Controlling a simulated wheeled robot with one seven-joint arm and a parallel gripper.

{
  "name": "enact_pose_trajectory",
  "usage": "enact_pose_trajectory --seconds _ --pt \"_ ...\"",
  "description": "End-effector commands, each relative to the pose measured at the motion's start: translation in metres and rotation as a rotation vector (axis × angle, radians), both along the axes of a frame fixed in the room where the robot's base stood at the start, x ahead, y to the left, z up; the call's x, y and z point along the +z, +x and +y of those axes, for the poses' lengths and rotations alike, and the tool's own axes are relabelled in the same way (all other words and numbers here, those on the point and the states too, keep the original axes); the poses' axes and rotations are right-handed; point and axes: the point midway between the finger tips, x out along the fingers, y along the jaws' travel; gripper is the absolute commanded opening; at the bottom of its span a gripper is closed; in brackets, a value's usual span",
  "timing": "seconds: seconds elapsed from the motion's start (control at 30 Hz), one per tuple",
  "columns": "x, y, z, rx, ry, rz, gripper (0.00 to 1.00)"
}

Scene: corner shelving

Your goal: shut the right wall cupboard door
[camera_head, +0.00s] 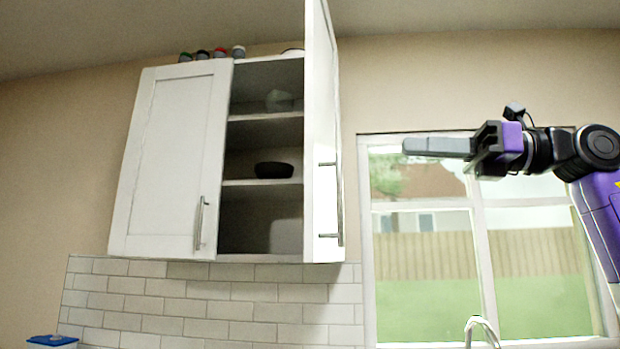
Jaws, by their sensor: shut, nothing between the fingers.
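The right wall cupboard door (322,140) is white with a vertical bar handle (338,205). It stands wide open, swung out toward me and seen nearly edge-on. The left cupboard door (170,160) is closed, with its own bar handle (199,223). My gripper (405,146) is in front of the window, to the right of the open door and apart from it. Its fingers are together, point left and hold nothing. The right edge of the cupboard interior is hidden behind the open door.
Open shelves hold a dark bowl (274,170) and a pale glassy item (279,100). Several small jars (220,52) stand on top of the cupboard. A faucet (482,325) rises below the window (420,250). Free air lies between my gripper and the door.

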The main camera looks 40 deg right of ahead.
Motion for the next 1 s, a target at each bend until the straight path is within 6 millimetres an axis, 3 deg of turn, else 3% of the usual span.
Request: enact_pose_trajectory --seconds 0.03,0.1,0.27,0.47,1.0 --pt "-0.012 0.006 -0.014 -0.028 -0.004 0.034 0.0" --pt "-0.022 0.01 -0.022 -0.053 -0.026 0.069 0.0" --pt "-0.033 0.015 -0.021 -0.061 -0.058 0.104 0.0" --pt "-0.032 0.035 -0.007 -0.056 -0.06 0.103 0.0" --pt "-0.032 0.117 0.043 -0.056 -0.056 0.101 0.0"
